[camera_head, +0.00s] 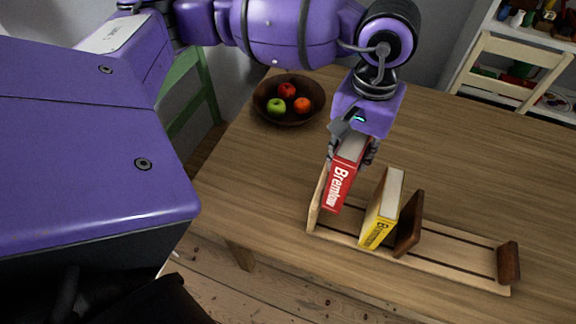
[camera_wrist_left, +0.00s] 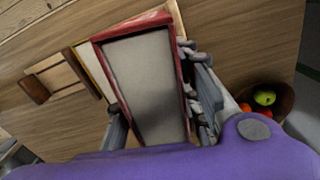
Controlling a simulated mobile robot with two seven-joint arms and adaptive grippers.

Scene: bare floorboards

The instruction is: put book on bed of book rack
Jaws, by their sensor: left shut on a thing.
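A red book (camera_head: 342,185) with white lettering on its spine is held by my left gripper (camera_head: 353,150). The book stands roughly upright at the left end of the wooden book rack (camera_head: 450,266), beside its left end panel. Whether its bottom touches the rack bed is hard to tell. In the left wrist view, the book (camera_wrist_left: 146,85) fills the middle, between the fingers of my left gripper (camera_wrist_left: 160,110). A yellow book (camera_head: 382,210) stands on the rack to the right, leaning against a dark brown divider (camera_head: 409,224). My right gripper is not in view.
A brown bowl (camera_head: 262,104) with red, green and orange fruit stands on the wooden table (camera_head: 470,170) behind the rack. A pale chair (camera_head: 512,62) and a shelf are at the back right. The rack's right part is empty up to its dark end piece (camera_head: 508,263).

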